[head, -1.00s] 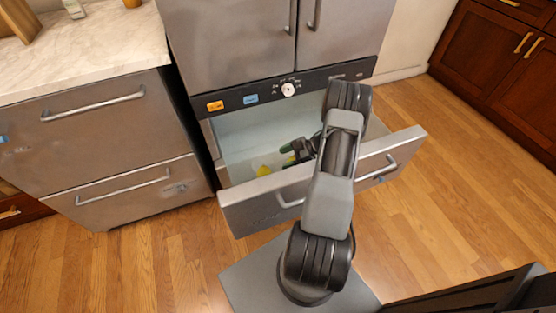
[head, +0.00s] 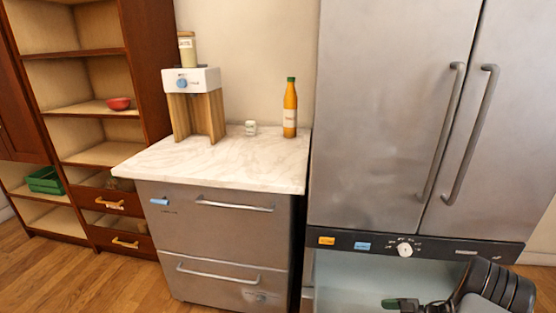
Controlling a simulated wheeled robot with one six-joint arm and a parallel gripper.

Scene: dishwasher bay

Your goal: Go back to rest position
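My gripper (head: 405,304) shows only in part at the bottom edge of the head view, in front of the pale open drawer space under the fridge. A dark green part is at its tip. I cannot tell if this is a finger pad or a held thing, nor whether the fingers are open or shut. My arm's dark rounded joint (head: 497,290) is at the bottom right. The rest of the arm is out of frame.
The steel fridge (head: 395,110) stands right, with a dial panel (head: 404,249) below its doors. A marble-topped cabinet (head: 215,165) holds a white and wood machine (head: 195,90), a small jar (head: 250,128) and an orange bottle (head: 290,108). Shelves at left hold a red bowl (head: 119,103) and green crate (head: 45,180).

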